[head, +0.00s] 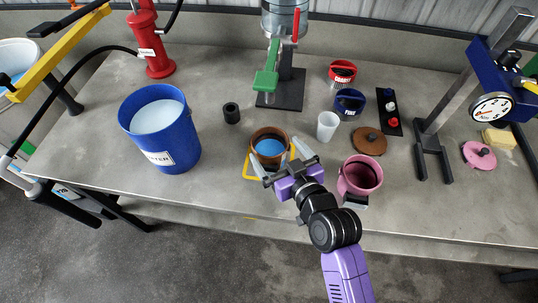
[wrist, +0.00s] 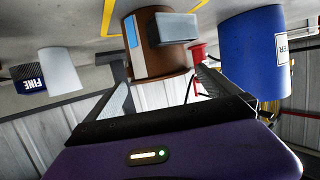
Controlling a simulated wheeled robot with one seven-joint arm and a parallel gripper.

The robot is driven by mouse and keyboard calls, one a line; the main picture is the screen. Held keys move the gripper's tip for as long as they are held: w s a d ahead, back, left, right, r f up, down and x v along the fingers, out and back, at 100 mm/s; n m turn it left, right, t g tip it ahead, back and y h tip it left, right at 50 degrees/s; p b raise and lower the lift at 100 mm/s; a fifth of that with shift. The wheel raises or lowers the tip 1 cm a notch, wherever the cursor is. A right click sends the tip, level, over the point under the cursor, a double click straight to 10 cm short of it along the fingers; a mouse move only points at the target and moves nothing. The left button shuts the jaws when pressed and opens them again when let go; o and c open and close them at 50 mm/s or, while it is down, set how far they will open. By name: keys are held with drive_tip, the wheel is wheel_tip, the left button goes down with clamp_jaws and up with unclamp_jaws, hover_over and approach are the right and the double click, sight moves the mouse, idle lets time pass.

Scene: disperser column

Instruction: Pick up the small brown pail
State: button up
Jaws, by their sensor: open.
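The small brown pail (head: 270,163) stands upright on the bench near its front edge, with blue content inside, on a yellow outlined square (head: 249,172). In the wrist view the brown pail (wrist: 152,63) appears upside down, with a grey block (wrist: 177,27) on its side facing me. My gripper (head: 276,150) is open, coming from the front right. Its fingers point at the pail, one towards each side. In the wrist view my gripper (wrist: 162,75) has the pail ahead between its spread fingers. I cannot tell whether the fingers touch it.
A large blue bucket (head: 160,145) stands to the left and a black cylinder (head: 231,113) behind it. A white cup (head: 327,126), brown lid (head: 369,141) and pink pail (head: 360,175) are to the right. A green-spouted dispenser (head: 267,80) stands behind.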

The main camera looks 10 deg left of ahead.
sight(263, 133)
drive_tip(key=shift+x, duration=1.95)
drive_tip(key=shift+f, duration=0.1)
drive_tip(key=shift+c, duration=0.2)
drive_tip(key=c, duration=2)
